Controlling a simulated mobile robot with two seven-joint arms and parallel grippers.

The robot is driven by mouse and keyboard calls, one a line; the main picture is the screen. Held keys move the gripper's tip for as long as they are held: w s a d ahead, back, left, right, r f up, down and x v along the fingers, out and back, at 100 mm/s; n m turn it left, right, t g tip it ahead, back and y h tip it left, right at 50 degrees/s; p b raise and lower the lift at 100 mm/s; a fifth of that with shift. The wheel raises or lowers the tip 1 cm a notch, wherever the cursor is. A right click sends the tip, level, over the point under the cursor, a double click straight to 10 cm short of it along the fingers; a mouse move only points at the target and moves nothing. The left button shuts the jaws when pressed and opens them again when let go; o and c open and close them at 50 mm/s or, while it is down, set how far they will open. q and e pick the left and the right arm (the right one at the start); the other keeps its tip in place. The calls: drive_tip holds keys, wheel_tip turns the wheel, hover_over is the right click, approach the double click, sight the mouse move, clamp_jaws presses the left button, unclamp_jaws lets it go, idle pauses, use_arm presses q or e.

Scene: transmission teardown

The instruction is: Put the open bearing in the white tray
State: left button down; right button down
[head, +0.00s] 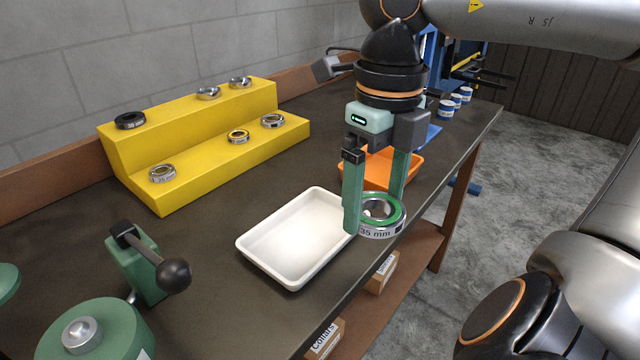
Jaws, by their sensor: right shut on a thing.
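The white tray (262,243) lies empty on the dark workbench, in the middle of the head view. My right gripper (374,222) points down at the tray's right side. It is shut on a ring-shaped bearing (384,231) with a metal outer ring, a green face and a "35 mm" label. The bearing appears above the bench near its front edge, beside the tray's right rim. Its near-left edge is partly hidden by a green finger. My left gripper is not in view.
A yellow stepped stand (200,150) holds several other bearings at the back left. An orange tray (411,172) sits behind my right gripper. A green device with a black-knobbed lever (172,275) stands at the front left. Several small cans (447,107) stand at the far right.

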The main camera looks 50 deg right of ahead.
drive_tip(key=shift+s+f, duration=0.15)
drive_tip(key=shift+s, duration=0.05)
hover_over(306, 238)
drive_tip(key=f+b, duration=0.1)
drive_tip(key=f, duration=0.8)
drive_tip(key=shift+s+f, duration=0.15)
drive_tip(key=shift+s, duration=0.05)
drive_tip(key=shift+w+f, duration=0.15)
drive_tip(key=shift+f, duration=0.8)
drive_tip(key=shift+w+f, duration=0.1)
drive_tip(key=shift+f, duration=0.8)
drive_tip(key=shift+f+b, duration=0.15)
drive_tip(key=shift+b, duration=0.25)
unclamp_jaws()
